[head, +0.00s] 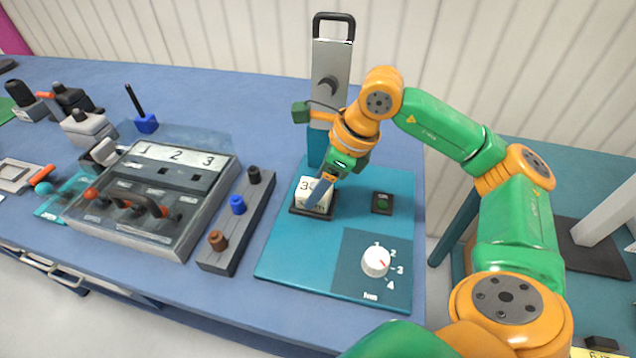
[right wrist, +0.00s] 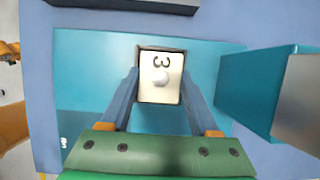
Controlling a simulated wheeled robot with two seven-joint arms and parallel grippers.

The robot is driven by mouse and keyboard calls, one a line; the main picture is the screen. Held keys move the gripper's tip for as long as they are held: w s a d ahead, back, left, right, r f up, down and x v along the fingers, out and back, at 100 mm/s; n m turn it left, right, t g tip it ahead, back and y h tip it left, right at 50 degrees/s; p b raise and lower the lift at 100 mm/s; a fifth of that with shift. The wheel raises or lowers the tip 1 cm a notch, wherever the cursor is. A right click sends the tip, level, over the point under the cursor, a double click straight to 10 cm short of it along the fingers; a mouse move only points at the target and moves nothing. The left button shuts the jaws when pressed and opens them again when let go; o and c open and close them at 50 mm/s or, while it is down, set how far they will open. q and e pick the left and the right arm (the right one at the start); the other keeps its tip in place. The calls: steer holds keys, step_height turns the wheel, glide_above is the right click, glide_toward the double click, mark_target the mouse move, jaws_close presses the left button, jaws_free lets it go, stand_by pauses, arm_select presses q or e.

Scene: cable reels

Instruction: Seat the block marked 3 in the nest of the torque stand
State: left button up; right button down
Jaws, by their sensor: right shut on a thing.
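The white block marked 3 (head: 311,190) is at the dark-rimmed nest (head: 299,211) on the teal base of the torque stand (head: 290,240). My right gripper (head: 322,194) is shut on the block, with a blue finger on each side. Whether the block rests fully down in the nest I cannot tell. My left gripper is not in view.
The stand's column (head: 330,70) rises behind the nest. To the left are a dark strip with coloured pegs (head: 237,204) and a grey case numbered 1 to 3 (head: 180,153).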

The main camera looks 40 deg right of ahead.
steer(key=shift+c, duration=0.2)
jaws_free()
steer(key=v, duration=0.7)
